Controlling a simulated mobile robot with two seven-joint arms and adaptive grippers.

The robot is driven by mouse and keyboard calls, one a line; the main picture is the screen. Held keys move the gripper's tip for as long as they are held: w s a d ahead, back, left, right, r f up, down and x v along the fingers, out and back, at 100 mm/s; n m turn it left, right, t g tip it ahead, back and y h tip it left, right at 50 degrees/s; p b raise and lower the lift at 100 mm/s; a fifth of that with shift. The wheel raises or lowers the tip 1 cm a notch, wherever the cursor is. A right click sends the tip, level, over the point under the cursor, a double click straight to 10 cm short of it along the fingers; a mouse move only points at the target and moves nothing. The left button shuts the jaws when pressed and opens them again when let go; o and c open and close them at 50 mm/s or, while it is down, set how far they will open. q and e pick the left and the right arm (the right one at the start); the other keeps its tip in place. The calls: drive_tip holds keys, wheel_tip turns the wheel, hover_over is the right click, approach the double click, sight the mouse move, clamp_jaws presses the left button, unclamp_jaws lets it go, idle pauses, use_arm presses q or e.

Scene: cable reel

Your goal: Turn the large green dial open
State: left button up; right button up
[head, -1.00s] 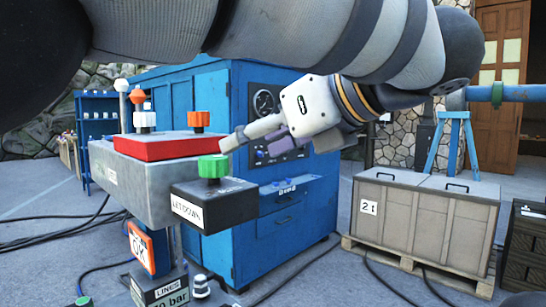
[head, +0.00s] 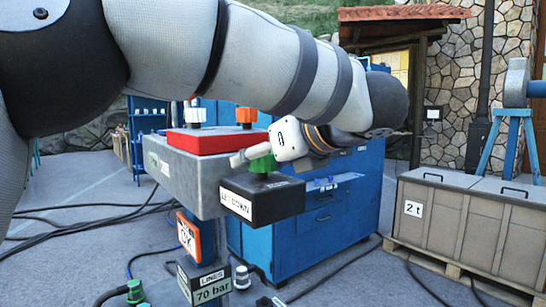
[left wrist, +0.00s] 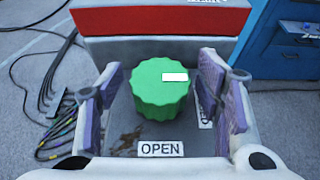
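The large green dial (head: 264,164) sits on top of a dark box labelled LET DOWN (head: 277,199). In the left wrist view the ribbed green dial (left wrist: 158,92) is near the middle, its white mark at the upper right. An OPEN label (left wrist: 161,149) lies below it; another label (left wrist: 204,113) is partly hidden by the right finger. My left gripper (head: 248,157) is at the dial, coming from the right. In the wrist view its purple-padded fingers stand apart on either side, with gaps to the dial. My right gripper is not in view.
A red block (head: 212,140) on the grey stand (head: 190,177) rises beside the dial box, with orange and white knobs on it. A blue cabinet (head: 335,213) stands behind. A crate marked 2 t (head: 462,220) is at right. Cables lie on the floor.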

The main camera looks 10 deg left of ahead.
use_arm(q)
drive_tip(key=c, duration=1.1)
drive_tip(key=shift+m+t+h, duration=0.3)
drive_tip(key=m+t+h, duration=0.2)
drive_tip(key=m+h, duration=0.1)
drive_tip(key=shift+m, duration=0.3)
drive_tip(key=m+t+h, duration=0.2)
drive_tip(key=m+h, duration=0.2)
drive_tip(key=h, duration=0.1)
drive_tip(key=shift+m, duration=0.3)
drive_tip(key=m+h, duration=0.5)
drive_tip(key=h, duration=0.1)
drive_tip(key=shift+m+g+h, duration=1.1)
drive_tip(key=shift+m+h, duration=0.9)
drive_tip(key=shift+h, duration=0.2)
